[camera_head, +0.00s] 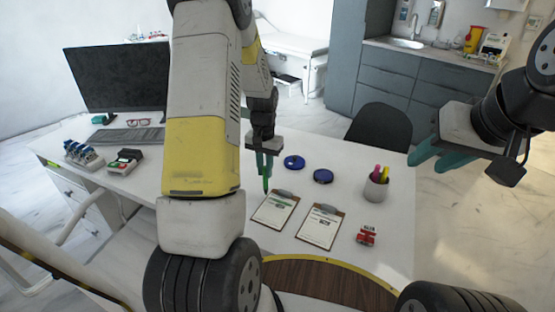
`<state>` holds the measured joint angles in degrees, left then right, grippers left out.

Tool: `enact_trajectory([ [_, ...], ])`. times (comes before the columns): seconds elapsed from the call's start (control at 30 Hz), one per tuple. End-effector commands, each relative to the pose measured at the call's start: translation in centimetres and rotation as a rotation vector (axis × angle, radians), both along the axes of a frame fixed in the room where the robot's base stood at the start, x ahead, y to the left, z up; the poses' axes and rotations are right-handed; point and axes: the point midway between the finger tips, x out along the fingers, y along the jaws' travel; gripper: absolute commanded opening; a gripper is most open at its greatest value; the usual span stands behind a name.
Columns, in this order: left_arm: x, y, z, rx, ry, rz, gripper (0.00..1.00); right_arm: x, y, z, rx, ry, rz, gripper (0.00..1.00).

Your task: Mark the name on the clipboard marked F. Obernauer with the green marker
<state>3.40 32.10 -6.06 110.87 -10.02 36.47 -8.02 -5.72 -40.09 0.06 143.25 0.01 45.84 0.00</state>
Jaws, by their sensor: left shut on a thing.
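My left gripper (265,160) is shut on the green marker (266,184), which points down over the desk. The marker's tip is near the top left corner of the left clipboard (265,221); I cannot tell whether it touches. That clipboard's sheet shows a small greenish patch in its upper part. The right clipboard (313,238) lies beside it with a printed sheet. The names on both sheets are too small to read. My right gripper (437,157) is open and empty, with teal fingers apart, at the right beyond the desk edge.
A pen cup (375,191) with pink and yellow markers stands on the right of the desk (345,162). Two blue round items (294,162) (323,176) lie behind the clipboards. A small red item (366,236) lies right of them. A monitor (115,77) and keyboard (129,136) are at left.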

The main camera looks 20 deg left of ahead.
Motion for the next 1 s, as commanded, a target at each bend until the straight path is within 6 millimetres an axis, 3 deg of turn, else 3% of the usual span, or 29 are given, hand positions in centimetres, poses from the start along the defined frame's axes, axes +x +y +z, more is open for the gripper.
enact_trajectory([
  [0.03,0.2,-0.2,1.0,0.000,-0.008,-0.002,0.00,0.0,0.0,0.0,0.001,0.000,-0.001,0.36],
  [0.6,0.0,-0.6,6.0,-0.001,-0.007,-0.002,0.00,0.0,0.0,0.0,0.001,0.000,-0.001,0.36],
  [1.0,-0.1,-0.6,6.8,-0.001,-0.005,-0.002,0.00,0.0,0.0,0.0,0.001,0.000,-0.001,0.36],
])
